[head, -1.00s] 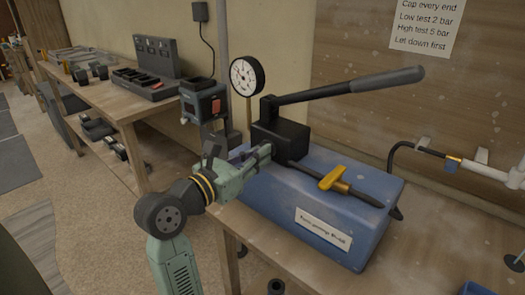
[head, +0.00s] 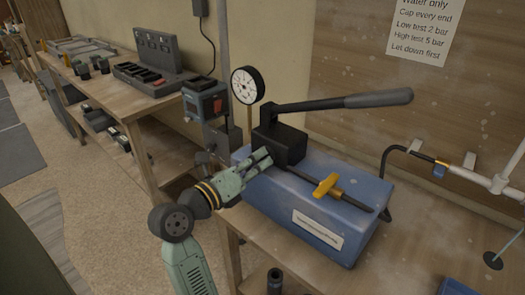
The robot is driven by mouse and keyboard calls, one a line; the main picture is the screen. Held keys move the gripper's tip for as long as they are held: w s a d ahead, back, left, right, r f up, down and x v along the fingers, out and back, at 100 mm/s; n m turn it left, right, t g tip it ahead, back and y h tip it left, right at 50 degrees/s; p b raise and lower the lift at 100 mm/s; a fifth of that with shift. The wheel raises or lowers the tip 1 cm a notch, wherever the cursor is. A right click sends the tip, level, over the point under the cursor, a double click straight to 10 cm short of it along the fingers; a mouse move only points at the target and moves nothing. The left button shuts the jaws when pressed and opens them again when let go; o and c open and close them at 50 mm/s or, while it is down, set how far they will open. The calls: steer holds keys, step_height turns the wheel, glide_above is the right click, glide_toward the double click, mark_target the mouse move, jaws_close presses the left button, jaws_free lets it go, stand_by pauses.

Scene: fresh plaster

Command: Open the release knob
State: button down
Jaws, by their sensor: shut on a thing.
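The hand pump is a blue tank (head: 365,222) with a black pump body (head: 282,143) on top and a long handle (head: 345,102) sloping slightly up to the right. A yellow T-shaped grip (head: 327,186) sits on a dark rod along the tank top, apart from my gripper. My gripper (head: 266,155), pale green with dark fingers, reaches from the left to the near left side of the pump body. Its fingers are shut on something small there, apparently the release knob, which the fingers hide.
A round white gauge (head: 248,85) stands behind the pump body. A dark hose (head: 387,162) and a pale pipe (head: 480,181) are at the right. The wooden bench (head: 290,255) has bare room before the tank. Another bench (head: 150,107) stands behind left.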

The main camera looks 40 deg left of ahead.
steer(key=n, duration=0.8)
steer(key=shift+n, duration=1.2)
steer(key=c, duration=1.6)
jaws_free()
